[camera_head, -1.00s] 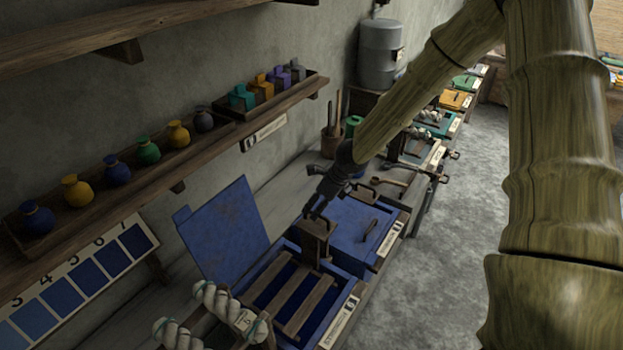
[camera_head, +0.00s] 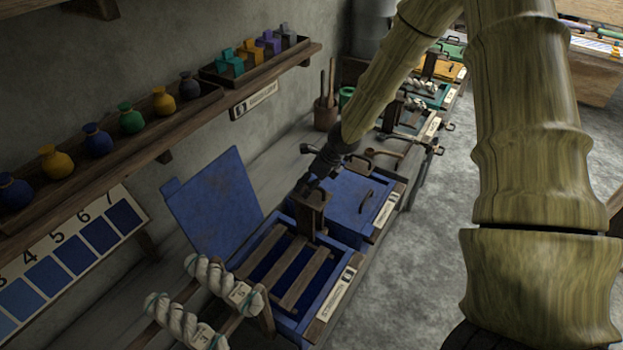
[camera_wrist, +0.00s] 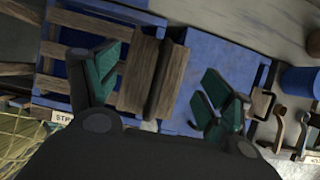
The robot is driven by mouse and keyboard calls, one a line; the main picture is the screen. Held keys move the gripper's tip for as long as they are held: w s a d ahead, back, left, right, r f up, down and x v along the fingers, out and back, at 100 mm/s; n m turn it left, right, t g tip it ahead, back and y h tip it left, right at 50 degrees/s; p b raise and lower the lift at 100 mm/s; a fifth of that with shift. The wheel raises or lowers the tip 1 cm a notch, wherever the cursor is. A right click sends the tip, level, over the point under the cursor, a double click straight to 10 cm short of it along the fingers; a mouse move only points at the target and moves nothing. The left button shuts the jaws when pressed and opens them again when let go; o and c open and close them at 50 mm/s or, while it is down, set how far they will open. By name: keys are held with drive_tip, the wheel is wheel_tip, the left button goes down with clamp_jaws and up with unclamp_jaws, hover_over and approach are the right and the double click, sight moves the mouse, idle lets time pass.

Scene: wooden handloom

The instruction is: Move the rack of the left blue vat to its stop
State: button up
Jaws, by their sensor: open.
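The left blue vat (camera_head: 332,287) stands open, with its blue lid (camera_head: 213,203) tipped up against the wall. Its wooden rack (camera_head: 287,262) of slats lies across the vat's top, with an upright wooden end block (camera_head: 310,214) at the far side. My gripper (camera_head: 306,188) is at the top of that block, pointing down. In the wrist view, the open green-padded fingers (camera_wrist: 160,82) lie on either side of the wooden block (camera_wrist: 168,80). I cannot tell whether they touch it. The fingers hide part of the rack and vat.
A closed blue vat (camera_head: 352,200) with a handle sits just beyond the block. White yarn skeins (camera_head: 205,275) hang on wooden rods at the near end. A shelf with small jars (camera_head: 130,118) runs along the wall. Grey floor (camera_head: 420,255) is open at right.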

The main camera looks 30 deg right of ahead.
drive_tip(key=shift+f+b, duration=0.3)
drive_tip(key=shift+f, duration=0.5)
drive_tip(key=shift+w+r, duration=0.1)
drive_tip(key=shift+r, duration=0.1)
drive_tip(key=shift+f, duration=0.1)
drive_tip(key=shift+f+b, duration=0.3)
drive_tip(key=shift+b, duration=0.05)
clamp_jaws()
